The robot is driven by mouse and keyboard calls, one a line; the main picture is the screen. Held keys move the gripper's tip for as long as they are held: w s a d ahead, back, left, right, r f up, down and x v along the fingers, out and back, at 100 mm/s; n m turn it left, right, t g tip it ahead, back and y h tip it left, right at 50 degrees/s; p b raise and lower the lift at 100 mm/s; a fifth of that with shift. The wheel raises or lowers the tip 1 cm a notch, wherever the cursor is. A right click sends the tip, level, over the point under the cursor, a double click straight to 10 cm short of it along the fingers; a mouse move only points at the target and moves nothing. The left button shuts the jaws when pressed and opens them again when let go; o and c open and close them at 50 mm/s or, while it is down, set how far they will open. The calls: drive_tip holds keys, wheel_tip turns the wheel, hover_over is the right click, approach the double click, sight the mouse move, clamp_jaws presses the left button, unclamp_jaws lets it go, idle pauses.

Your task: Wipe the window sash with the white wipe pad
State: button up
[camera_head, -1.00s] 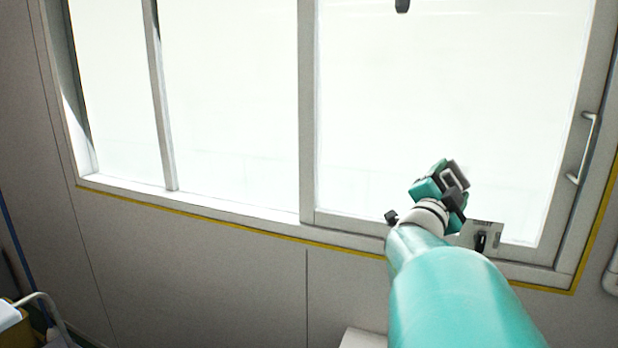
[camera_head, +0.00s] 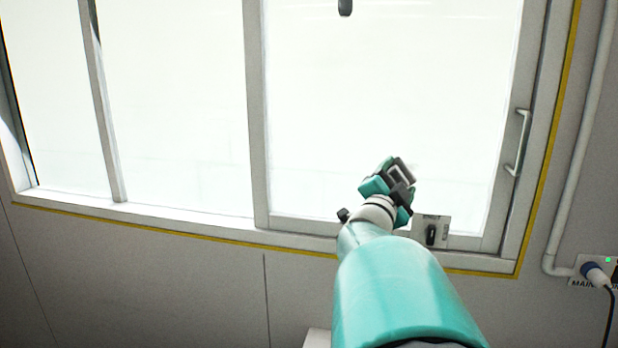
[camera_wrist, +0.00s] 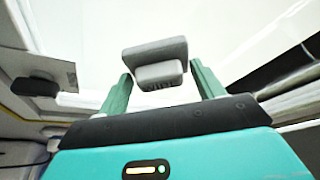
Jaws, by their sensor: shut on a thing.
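The window sash (camera_head: 257,120) is the right-hand glazed panel, with a grey frame and a pull handle (camera_head: 521,142) on its right stile. My gripper (camera_head: 392,178) is in front of the lower part of its glass, above the bottom rail. In the wrist view, the two teal fingers of my gripper (camera_wrist: 162,88) are shut on the wipe pad (camera_wrist: 155,50). The pad has a grey slab and a paler block between the fingers, with lettering too blurred to read. I cannot tell whether the pad touches the glass.
A grey plate with a black knob (camera_head: 432,234) sits at the bottom rail, right of my wrist. A dark block (camera_head: 345,6) shows at the top of the pane. A pipe (camera_head: 590,130) and a socket with a blue plug (camera_head: 597,273) are on the right wall.

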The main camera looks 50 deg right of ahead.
drive_tip(key=shift+w+d, duration=0.25)
drive_tip(key=shift+d, duration=0.3)
drive_tip(key=shift+s+d, duration=0.25)
drive_tip(key=shift+s, duration=0.35)
drive_tip(key=shift+s+d, duration=0.3)
drive_tip(key=shift+s, duration=0.3)
drive_tip(key=shift+s+d, duration=0.25)
drive_tip(key=shift+s, duration=0.35)
drive_tip(key=shift+w+d, duration=0.1)
drive_tip(key=shift+d, duration=0.05)
drive_tip(key=shift+w, duration=0.1)
drive_tip(key=shift+w+a, duration=0.3)
drive_tip(key=shift+w, duration=0.35)
drive_tip(key=shift+w+a, duration=0.25)
drive_tip(key=shift+w, duration=0.35)
drive_tip(key=shift+w+a, duration=0.3)
drive_tip(key=shift+w, duration=0.35)
drive_tip(key=shift+c, duration=0.7)
